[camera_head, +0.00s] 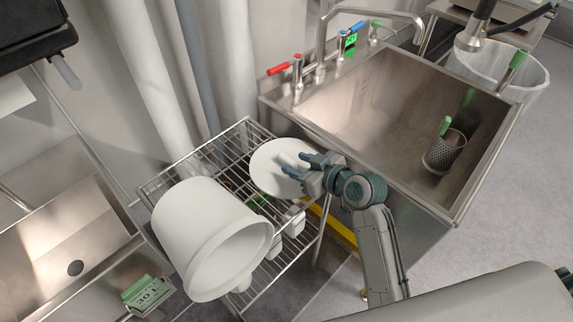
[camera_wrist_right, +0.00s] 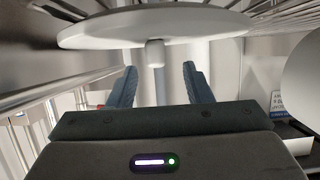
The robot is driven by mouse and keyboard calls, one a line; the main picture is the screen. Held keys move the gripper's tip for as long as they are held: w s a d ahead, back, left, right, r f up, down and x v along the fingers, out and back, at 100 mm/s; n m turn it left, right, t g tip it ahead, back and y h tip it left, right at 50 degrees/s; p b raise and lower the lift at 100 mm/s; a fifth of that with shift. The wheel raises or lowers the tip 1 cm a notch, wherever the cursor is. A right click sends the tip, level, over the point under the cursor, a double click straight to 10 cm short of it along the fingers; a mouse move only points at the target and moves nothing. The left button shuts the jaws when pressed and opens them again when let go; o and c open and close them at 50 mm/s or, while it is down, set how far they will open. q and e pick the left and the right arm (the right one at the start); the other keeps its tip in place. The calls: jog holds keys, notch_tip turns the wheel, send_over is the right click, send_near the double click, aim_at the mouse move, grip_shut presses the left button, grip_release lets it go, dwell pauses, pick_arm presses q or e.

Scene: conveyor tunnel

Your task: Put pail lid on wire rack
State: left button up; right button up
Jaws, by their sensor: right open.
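The pail lid (camera_head: 268,165), a round white disc, appears to lie on the right part of the wire rack (camera_head: 160,182). My right gripper (camera_head: 286,171) is open over the lid's right side in the head view. In the right wrist view the lid (camera_wrist_right: 190,24) shows nearly edge-on, with its small knob (camera_wrist_right: 155,54) just beyond and between the open fingertips (camera_wrist_right: 159,72). I see no grip on the knob; whether a finger touches it I cannot tell. My left gripper is not in view.
A large white pail (camera_head: 205,235) lies tilted on the rack, left of the lid. Small white items (camera_head: 291,222) sit near it. A steel sink (camera_head: 390,110) with taps stands to the right, holding a mesh cup (camera_head: 447,150). Another basin (camera_head: 60,235) is at left.

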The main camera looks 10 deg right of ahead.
aim_at(291, 161)
jog(key=x, duration=0.5)
jog(key=shift+w+d+p, duration=0.1)
jog(key=shift+d+p, duration=0.05)
jog(key=shift+p, duration=0.2)
grip_shut()
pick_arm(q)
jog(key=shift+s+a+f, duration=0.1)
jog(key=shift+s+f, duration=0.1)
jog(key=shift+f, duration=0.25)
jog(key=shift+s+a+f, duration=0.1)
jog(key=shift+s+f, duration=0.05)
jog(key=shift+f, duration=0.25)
